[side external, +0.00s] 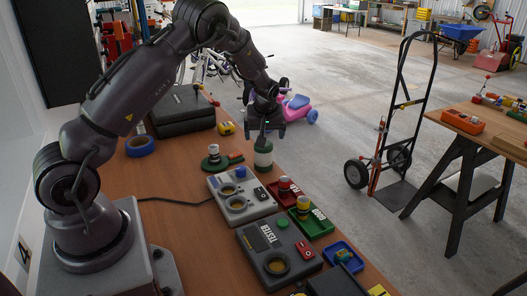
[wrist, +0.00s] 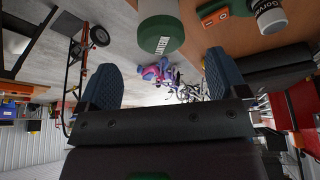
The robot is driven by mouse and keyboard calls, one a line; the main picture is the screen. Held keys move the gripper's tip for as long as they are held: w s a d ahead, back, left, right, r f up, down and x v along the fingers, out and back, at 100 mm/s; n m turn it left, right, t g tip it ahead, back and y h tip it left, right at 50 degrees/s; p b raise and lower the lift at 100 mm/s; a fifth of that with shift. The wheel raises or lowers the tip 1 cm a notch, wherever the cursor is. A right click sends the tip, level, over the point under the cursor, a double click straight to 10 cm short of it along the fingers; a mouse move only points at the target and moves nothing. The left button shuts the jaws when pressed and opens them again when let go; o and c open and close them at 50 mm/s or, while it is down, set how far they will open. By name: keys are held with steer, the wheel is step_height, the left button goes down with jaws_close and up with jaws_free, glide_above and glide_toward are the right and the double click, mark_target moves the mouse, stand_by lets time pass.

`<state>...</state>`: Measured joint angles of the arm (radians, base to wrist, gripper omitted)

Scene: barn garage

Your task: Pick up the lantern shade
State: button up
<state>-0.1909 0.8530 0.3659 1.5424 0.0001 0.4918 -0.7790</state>
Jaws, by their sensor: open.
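A small green and pale cylinder (side external: 263,158), which looks like the lantern with its shade, stands near the far edge of the wooden table. In the wrist view its whitish body and green, lettered end (wrist: 161,38) show at the top centre, cut off by the frame. I cannot tell for sure which part is the shade. My gripper (side external: 267,136) is open and points down just above the cylinder, partly hiding its top. In the wrist view my gripper (wrist: 160,62) has empty space between its two blue-grey fingers, and the cylinder lies ahead of them.
A green-based item (side external: 214,160) stands to the left. Grey tester boxes (side external: 280,252) and red (side external: 277,199), green (side external: 318,223) and blue (side external: 349,250) trays lie toward the front right. A dark case (side external: 184,112) and blue tape (side external: 140,146) sit at the back left.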

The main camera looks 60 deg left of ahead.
mark_target(263, 150)
steer(key=x, duration=0.9)
steer(key=c, duration=1)
steer(key=shift+r, duration=0.1)
